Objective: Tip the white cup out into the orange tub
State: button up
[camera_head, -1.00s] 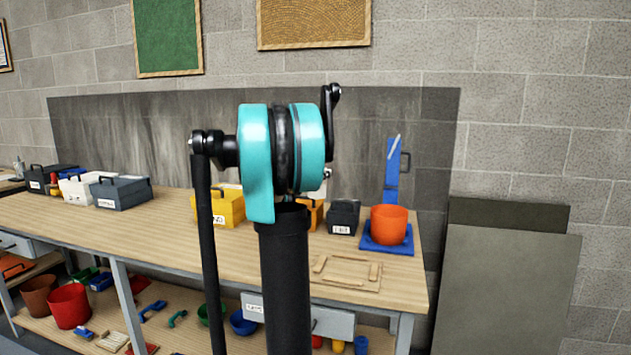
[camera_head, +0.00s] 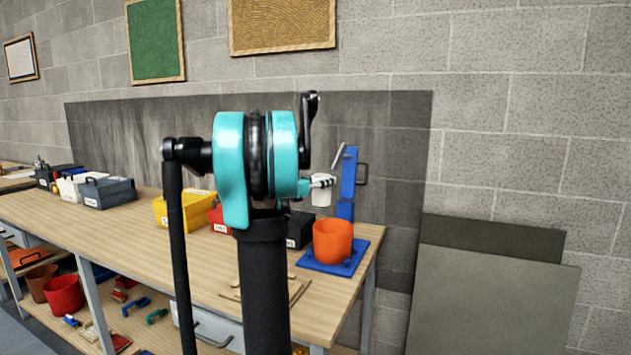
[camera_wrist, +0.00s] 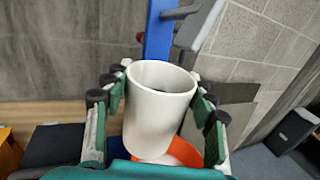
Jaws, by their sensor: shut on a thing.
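The white cup (camera_wrist: 158,112) is held between the fingers of my gripper (camera_wrist: 158,90) in the wrist view, its rim toward the camera. Its contents cannot be made out. In the head view the cup (camera_head: 321,191) is small and roughly upright, left of and above the orange tub (camera_head: 333,241), with my gripper (camera_head: 321,181) at it. The tub stands on a blue mat (camera_head: 315,265) near the table's right end. In the wrist view the tub (camera_wrist: 185,152) shows partly behind the cup.
A blue upright piece (camera_head: 349,172) stands behind the tub. A dark box (camera_head: 300,229), a red box (camera_head: 219,220) and a yellow box (camera_head: 180,209) are to the left on the table. Grey panels (camera_head: 480,300) lean at the wall to the right.

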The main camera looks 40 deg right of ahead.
aim_at(326, 205)
jog(key=shift+s+d+f, duration=0.15)
jog(key=shift+d, duration=0.1)
jog(key=shift+m, duration=0.9)
jog(key=shift+f, duration=2.25)
jog(key=m, duration=0.6)
jog(key=f+m, duration=0.1)
jog(key=m, duration=0.2)
jog(key=shift+s+f+m, duration=0.2)
jog(key=shift+f+m, duration=0.05)
jog(key=shift+m, duration=0.15)
jog(key=f+m, duration=0.1)
jog(key=m, duration=0.1)
jog(key=s+f+m, duration=0.1)
jog(key=f+m, duration=0.1)
jog(key=m, duration=0.1)
jog(key=shift+g+h, duration=0.3)
jog(key=shift+s+d+f+m+g, duration=0.15)
jog(key=shift+s+m, duration=0.2)
jog(key=shift+m, duration=0.75)
jog(key=shift+s+a+f+m+g, duration=0.1)
jog(key=shift+s+f+m, duration=0.15)
jog(key=shift+m, duration=0.85)
jog(key=shift+s+d+f+m+g, duration=0.15)
jog(key=shift+s+m, duration=0.25)
jog(key=shift+m, duration=0.7)
jog(key=shift+a, duration=0.1)
